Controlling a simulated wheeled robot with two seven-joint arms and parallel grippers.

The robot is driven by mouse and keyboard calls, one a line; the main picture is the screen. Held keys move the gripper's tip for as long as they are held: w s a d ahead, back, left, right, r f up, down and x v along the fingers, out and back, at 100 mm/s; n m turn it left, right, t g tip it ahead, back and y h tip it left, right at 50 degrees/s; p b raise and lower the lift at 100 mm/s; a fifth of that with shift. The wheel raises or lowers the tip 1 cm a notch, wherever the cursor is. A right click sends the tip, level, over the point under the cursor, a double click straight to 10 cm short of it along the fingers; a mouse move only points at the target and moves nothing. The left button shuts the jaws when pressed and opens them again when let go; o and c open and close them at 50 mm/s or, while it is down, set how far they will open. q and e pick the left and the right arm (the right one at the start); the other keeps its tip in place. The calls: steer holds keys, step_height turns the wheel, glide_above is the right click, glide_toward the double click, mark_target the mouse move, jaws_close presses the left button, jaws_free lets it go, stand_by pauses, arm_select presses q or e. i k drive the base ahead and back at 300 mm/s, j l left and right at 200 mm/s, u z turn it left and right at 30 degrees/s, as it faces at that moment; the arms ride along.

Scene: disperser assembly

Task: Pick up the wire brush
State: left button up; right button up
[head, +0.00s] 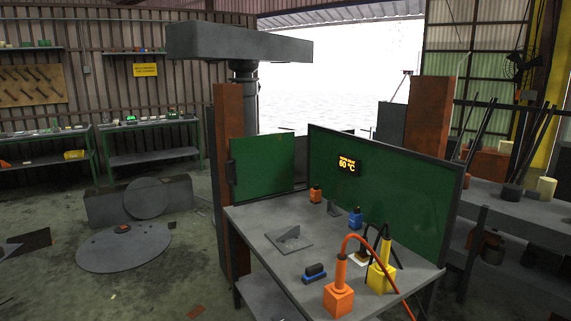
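A small low blue and black piece (314,274), which looks like the wire brush, lies on the grey workbench (265,238) near its front left edge. It is small in the head view, and I cannot make out its bristles. Nothing is seen touching it. Neither of my grippers is in view.
An orange block (338,299) with a hose stands right of the brush, with a yellow block (381,279) behind it. Green panels (386,199) wall the bench's back.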

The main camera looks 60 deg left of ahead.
mark_target(314, 273)
steer(key=u, duration=1.45)
